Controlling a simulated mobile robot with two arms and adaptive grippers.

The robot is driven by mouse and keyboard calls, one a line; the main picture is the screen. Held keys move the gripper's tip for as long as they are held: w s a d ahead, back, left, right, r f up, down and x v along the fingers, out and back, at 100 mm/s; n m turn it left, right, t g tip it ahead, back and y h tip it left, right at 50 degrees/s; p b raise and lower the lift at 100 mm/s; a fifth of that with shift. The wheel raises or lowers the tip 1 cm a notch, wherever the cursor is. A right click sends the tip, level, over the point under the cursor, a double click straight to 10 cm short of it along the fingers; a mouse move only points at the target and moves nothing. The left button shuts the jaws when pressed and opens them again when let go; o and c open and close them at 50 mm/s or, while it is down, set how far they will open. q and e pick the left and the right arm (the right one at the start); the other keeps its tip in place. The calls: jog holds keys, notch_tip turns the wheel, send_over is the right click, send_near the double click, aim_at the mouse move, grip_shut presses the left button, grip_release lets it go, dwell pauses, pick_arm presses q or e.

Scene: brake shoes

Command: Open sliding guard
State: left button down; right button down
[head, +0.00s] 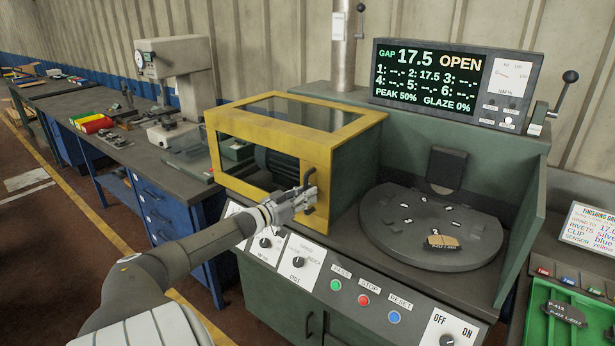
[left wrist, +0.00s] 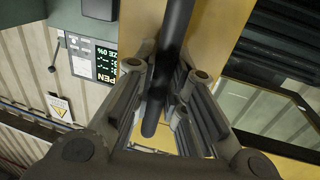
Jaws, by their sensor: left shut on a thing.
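The sliding guard (head: 323,142) is a yellow frame with clear panels on the left part of the green machine. It stands at the left, and the round turntable (head: 430,232) to its right is uncovered. The guard's dark vertical handle (head: 309,190) is on its front right post. My left gripper (head: 303,200) is shut on this handle. In the left wrist view the dark handle bar (left wrist: 172,60) runs between the two fingers (left wrist: 168,95), with the yellow frame behind it. My right gripper is not in view.
A display (head: 457,85) reads "17.5 OPEN". A brake shoe (head: 441,242) lies on the turntable. The control panel (head: 365,300) with buttons runs along the front. A green tray (head: 540,310) stands at right, a workbench (head: 150,150) at left.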

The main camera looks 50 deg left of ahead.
pick_arm(q)
jog(key=c, duration=1.5)
grip_release()
jog(key=shift+o, duration=0.2)
jog(key=shift+s+f, duration=0.1)
jog(key=s+d, duration=0.1)
jog(key=s, duration=1)
jog(key=shift+s, duration=0.4)
